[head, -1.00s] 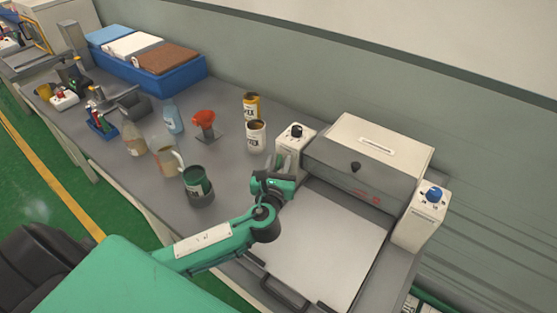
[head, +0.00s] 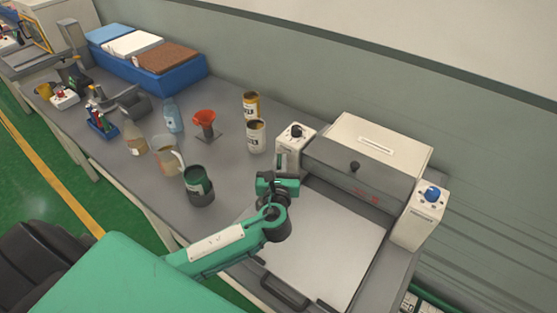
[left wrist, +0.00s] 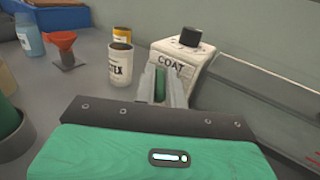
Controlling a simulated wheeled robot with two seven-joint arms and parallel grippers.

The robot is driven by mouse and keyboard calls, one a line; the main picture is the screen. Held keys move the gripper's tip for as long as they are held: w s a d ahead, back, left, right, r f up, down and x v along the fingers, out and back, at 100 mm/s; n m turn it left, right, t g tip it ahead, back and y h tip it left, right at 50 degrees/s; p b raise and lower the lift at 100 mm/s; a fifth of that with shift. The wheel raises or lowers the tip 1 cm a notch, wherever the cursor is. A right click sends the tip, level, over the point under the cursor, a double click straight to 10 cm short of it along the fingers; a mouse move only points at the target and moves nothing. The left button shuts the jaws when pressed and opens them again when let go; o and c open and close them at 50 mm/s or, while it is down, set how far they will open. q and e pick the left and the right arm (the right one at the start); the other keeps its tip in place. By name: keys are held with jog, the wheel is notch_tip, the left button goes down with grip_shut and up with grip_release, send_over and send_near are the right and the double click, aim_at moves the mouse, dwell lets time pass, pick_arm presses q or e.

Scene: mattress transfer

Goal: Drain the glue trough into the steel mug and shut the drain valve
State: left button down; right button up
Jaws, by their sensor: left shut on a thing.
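My left gripper (head: 281,163) is at the front of the white COAT post (head: 297,134) on the left side of the coating machine (head: 357,165). In the left wrist view its fingers (left wrist: 161,84) are closed around a small green piece (left wrist: 160,86) in front of that post. Whether this piece is the drain valve I cannot tell. The glue trough cannot be made out under the machine's grey hood. No steel mug can be clearly identified; a dark green container (head: 197,179) in a dark base stands left of my gripper. My right gripper is not in view.
Two labelled cans (head: 256,136), a red funnel (head: 205,120), a blue bottle (head: 173,118) and a clear jug (head: 168,155) stand on the bench left of the machine. A flat pale plate (head: 315,245) lies in front of the machine. A blue-knobbed post (head: 421,215) stands at right.

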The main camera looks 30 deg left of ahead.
pick_arm(q)
jog(key=shift+w+d+n+g+y+p, duration=0.25)
jog(key=shift+n+g+y+p, duration=0.25)
jog(key=shift+n+g+y, duration=0.75)
jog(key=shift+w+d+n+g+y+p, duration=0.2)
jog(key=shift+n+g+y+p, duration=0.3)
jog(key=shift+n+g+y, duration=0.8)
jog(key=shift+w+d+n+g+y+p, duration=0.2)
jog(key=shift+n+g+y+p, duration=0.3)
jog(key=shift+n+g+y, duration=0.75)
jog(key=shift+y, duration=0.3)
jog(key=c, duration=1.5)
grip_release()
jog(key=shift+o, duration=0.2)
jog(key=shift+d, duration=0.1)
